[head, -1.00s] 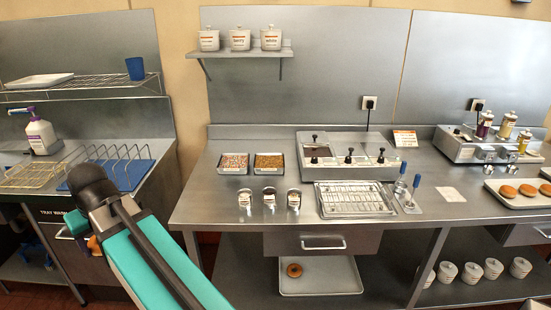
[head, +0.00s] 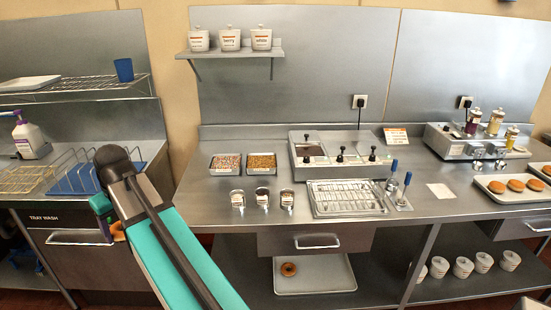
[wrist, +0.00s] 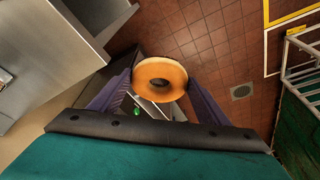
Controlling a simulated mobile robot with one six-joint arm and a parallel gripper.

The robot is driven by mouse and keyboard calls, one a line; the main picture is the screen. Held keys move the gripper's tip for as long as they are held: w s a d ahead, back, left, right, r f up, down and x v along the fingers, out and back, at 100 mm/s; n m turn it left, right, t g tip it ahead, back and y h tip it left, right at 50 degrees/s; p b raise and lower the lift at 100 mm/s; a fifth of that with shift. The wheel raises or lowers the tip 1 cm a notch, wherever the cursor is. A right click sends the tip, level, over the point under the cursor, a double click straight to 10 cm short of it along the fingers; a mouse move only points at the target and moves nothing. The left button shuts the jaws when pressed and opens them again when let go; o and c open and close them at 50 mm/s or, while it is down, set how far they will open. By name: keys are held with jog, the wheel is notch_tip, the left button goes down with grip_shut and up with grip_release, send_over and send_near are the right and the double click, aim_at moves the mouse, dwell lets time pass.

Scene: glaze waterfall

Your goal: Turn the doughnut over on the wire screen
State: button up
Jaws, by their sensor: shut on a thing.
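A plain golden ring doughnut (wrist: 160,67) is held between the two fingers of my gripper (wrist: 159,83) in the wrist view. Its round face and hole show to the wrist camera, and brown floor lies beyond it. In the head view, a small orange-brown part of the doughnut (head: 117,231) shows beside my arm at the left; the fingers are mostly hidden there. The wire screen (head: 345,198) lies on a tray on the middle counter, empty, well to the right of my gripper.
Sprinkle trays (head: 225,163) and several small jars stand left of the screen. A glaze unit (head: 338,151) is behind it, and blue-handled tools (head: 400,190) are at its right. Another doughnut (head: 288,269) lies on a lower-shelf tray. A tray of doughnuts (head: 515,191) is at far right.

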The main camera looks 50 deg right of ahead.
jog(key=s+d+n+g+h+p, duration=0.1)
jog(key=s+d+n+g+p, duration=0.2)
jog(key=d, duration=1.6)
jog(key=s+d+n+g+h, duration=0.25)
jog(key=s+d+g, duration=0.2)
jog(key=d, duration=1.55)
jog(key=s+d+n+g+h+p, duration=0.2)
jog(key=s+d+n+h, duration=0.4)
jog(key=s+d, duration=2.5)
jog(key=shift+d+f+h+p, duration=0.15)
jog(key=shift+d+h+p, duration=0.6)
jog(key=shift+h, duration=0.5)
jog(key=shift+f+n, duration=0.2)
jog(key=shift+n, duration=0.05)
jog(key=shift+f+b, duration=1.95)
jog(key=shift+f, duration=0.3)
jog(key=shift+f+b, duration=0.3)
jog(key=shift+f, duration=1.1)
